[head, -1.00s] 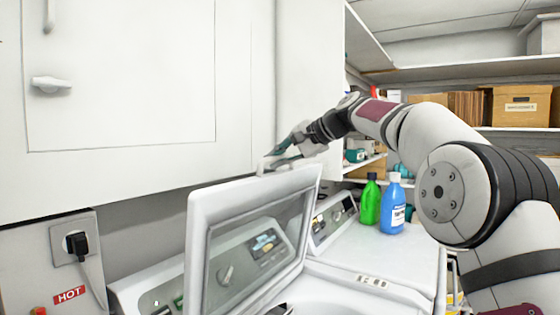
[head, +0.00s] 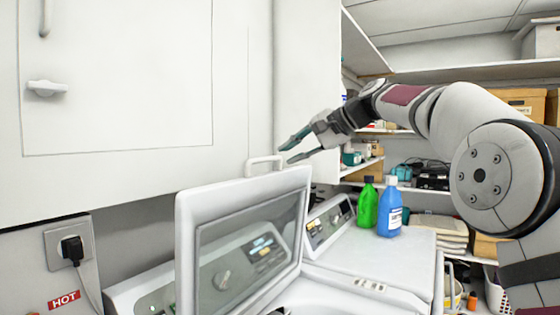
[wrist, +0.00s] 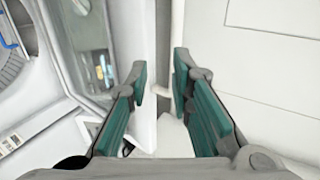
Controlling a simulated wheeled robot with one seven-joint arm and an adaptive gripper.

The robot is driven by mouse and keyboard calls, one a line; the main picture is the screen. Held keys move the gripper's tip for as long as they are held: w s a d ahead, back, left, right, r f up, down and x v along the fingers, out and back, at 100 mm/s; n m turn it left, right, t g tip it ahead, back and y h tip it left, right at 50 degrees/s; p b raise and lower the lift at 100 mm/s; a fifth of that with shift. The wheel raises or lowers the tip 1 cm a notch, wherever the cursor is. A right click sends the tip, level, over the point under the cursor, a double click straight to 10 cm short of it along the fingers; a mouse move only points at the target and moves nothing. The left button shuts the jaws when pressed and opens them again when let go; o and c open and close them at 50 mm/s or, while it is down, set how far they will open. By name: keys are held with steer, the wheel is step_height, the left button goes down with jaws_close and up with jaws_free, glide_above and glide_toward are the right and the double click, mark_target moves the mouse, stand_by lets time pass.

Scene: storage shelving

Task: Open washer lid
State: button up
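The washer lid (head: 187,245) is a white frame with a glass window. It stands raised, nearly upright, above the washer (head: 335,295). A white bar handle (head: 265,161) is on its top edge. My gripper (head: 286,153) is open and empty, just to the right of the handle and slightly above it, with fingers pointing left. In the wrist view my gripper (wrist: 160,85) has its two teal-padded fingers spread apart. The lid window (wrist: 85,40) shows to the left there. No contact between fingers and handle is visible in the head view.
A green bottle (head: 368,205) and a blue bottle (head: 390,210) stand on the machine top at right. A white wall cabinet (head: 110,100) hangs above at left. Shelves with boxes (head: 520,100) are behind my arm. A plug (head: 72,248) sits in the left wall outlet.

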steer(key=shift+v, duration=2.6)
